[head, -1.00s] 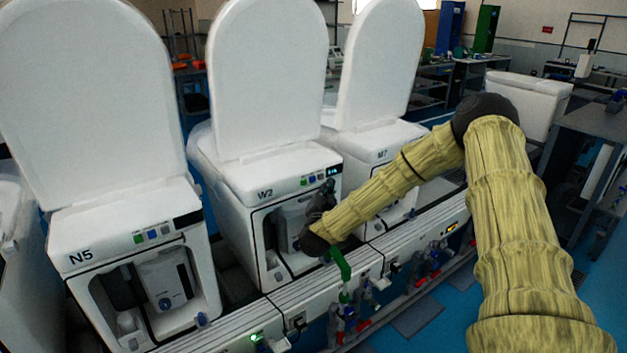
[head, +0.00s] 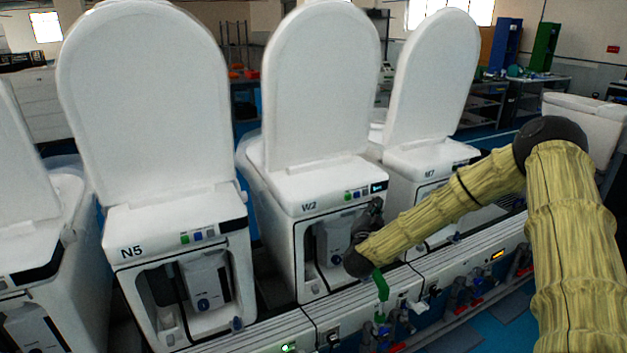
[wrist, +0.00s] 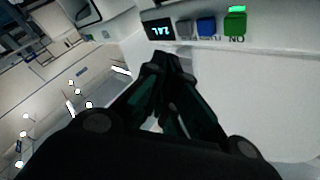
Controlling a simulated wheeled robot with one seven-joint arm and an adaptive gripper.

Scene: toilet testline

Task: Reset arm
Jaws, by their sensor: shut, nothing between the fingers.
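My arm (head: 455,200) reaches from the right side of the head view down to the front of the white toilet marked W2 (head: 322,185). My gripper (head: 376,208) is small and dark there, close to the right front of W2, below its display. In the wrist view my gripper (wrist: 168,62) is shut and empty, its fingertips together. Beyond the tips is W2's panel, with a small lit display (wrist: 158,29), a grey button, a blue button (wrist: 206,27) and a green button (wrist: 235,24) marked ON. I cannot tell whether the tips touch the toilet.
Toilet N5 (head: 180,240) stands left of W2, and M7 (head: 425,160) stands to the right, partly behind my arm. Their lids are up. A rail (head: 340,310) with a green handle (head: 381,284) and pipe fittings runs along the front. Blue floor lies beyond the rail.

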